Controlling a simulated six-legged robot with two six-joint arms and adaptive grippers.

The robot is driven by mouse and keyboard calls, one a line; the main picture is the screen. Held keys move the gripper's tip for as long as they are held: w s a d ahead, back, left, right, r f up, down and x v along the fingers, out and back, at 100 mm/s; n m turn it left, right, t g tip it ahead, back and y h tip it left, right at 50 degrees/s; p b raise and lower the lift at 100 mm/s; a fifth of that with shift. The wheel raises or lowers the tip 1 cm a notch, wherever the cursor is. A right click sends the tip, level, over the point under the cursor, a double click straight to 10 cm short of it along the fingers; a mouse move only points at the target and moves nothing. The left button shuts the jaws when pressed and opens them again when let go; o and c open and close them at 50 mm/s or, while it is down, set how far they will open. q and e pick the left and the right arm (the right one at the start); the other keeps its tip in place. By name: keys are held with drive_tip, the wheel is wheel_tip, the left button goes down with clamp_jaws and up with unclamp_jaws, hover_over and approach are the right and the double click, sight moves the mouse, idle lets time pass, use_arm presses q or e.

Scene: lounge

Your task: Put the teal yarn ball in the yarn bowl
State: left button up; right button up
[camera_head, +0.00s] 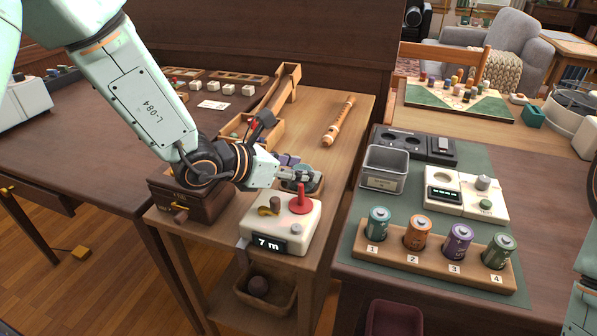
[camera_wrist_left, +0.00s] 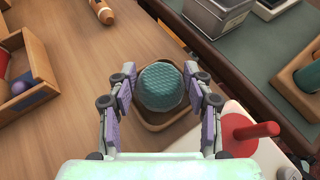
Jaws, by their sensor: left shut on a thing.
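The teal yarn ball (camera_wrist_left: 161,86) is round and textured. It sits between the purple-padded fingers of my left gripper (camera_wrist_left: 162,97), which is shut on it. A shallow wooden dish with rounded corners (camera_wrist_left: 166,123) lies right under the ball in the wrist view; I cannot tell whether the ball touches it or whether it is the yarn bowl. In the head view my left gripper (camera_head: 293,174) is low over the wooden side table, and its fingers partly hide the ball. My right gripper is out of view.
A white device (camera_head: 283,222) with a red lever (camera_head: 301,200) stands close in front of my left gripper. A dark wooden box (camera_head: 190,203) is left of it. A wooden flute (camera_head: 339,121) lies behind. A wooden basket (camera_head: 265,293) with a dark ball is on the lower shelf.

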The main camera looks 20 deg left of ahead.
use_arm(q)
drive_tip(key=shift+s, duration=0.1)
drive_tip(key=o, duration=1.1)
drive_tip(key=shift+o, duration=0.6)
drive_tip(key=shift+f, duration=0.1)
drive_tip(key=shift+r, duration=0.2)
